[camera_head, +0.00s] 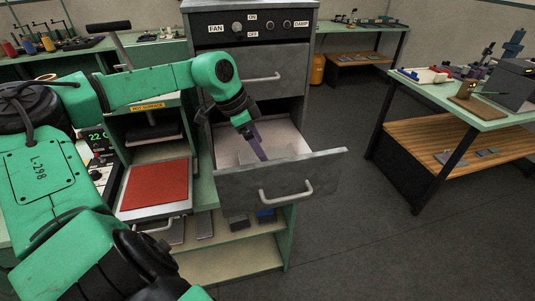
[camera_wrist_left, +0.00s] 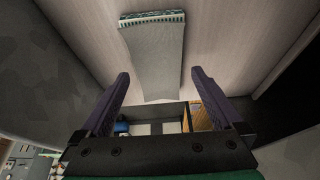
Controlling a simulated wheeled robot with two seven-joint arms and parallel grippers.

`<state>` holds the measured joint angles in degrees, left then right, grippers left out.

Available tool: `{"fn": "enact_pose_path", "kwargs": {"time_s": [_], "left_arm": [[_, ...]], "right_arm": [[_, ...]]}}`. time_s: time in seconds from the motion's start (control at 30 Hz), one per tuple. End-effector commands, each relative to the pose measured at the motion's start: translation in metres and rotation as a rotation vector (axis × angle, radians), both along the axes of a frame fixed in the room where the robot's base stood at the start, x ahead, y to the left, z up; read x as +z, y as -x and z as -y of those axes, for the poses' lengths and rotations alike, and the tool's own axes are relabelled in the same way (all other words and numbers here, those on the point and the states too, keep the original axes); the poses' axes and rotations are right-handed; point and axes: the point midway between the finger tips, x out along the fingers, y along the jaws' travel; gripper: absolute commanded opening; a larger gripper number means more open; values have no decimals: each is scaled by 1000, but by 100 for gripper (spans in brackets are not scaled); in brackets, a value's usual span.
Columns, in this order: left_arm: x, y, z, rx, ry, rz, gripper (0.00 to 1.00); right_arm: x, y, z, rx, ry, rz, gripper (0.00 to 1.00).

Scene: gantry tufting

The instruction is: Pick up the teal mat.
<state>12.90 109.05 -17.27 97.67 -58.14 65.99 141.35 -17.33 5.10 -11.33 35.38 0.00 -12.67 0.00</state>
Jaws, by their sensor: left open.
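A pale grey sheet (camera_wrist_left: 155,62) with a teal and white tufted far edge lies in the open drawer in the left wrist view. It looks like the teal mat, with mostly grey backing showing. In the head view I cannot make it out clearly. My left gripper (camera_head: 262,157) reaches down into the drawer (camera_head: 282,182). Its purple fingers are apart and empty in the left wrist view (camera_wrist_left: 160,74), with the sheet's near end appearing between and beyond them. I cannot tell whether they touch it. My right gripper is not in view.
The drawer's front and side walls stand close around my left gripper. A closed drawer (camera_head: 263,75) is above it. A red pad (camera_head: 155,185) sits left of it. A shelf (camera_head: 230,262) is below. A workbench (camera_head: 465,112) stands to the right across open floor (camera_head: 380,245).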

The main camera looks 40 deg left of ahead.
Motion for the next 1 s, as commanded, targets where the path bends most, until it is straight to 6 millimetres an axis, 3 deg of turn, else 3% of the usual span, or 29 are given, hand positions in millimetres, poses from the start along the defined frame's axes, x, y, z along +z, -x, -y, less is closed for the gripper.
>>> {"fn": "enact_pose_path", "kwargs": {"time_s": [0.03,0.07,0.2,0.43,0.6,1.0], "left_arm": [[-2,-3,3,-3,6,-7,100],[-9,-4,4,-3,6,-7,100],[-29,-10,7,-1,2,-2,100],[-32,-11,7,0,1,0,100],[-32,-11,7,0,1,-1,35],[-24,-12,7,-1,0,2,32]], "right_arm": [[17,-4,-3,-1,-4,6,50],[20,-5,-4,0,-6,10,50],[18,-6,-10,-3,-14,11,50],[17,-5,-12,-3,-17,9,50],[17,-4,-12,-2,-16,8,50],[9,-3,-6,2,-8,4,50]]}}
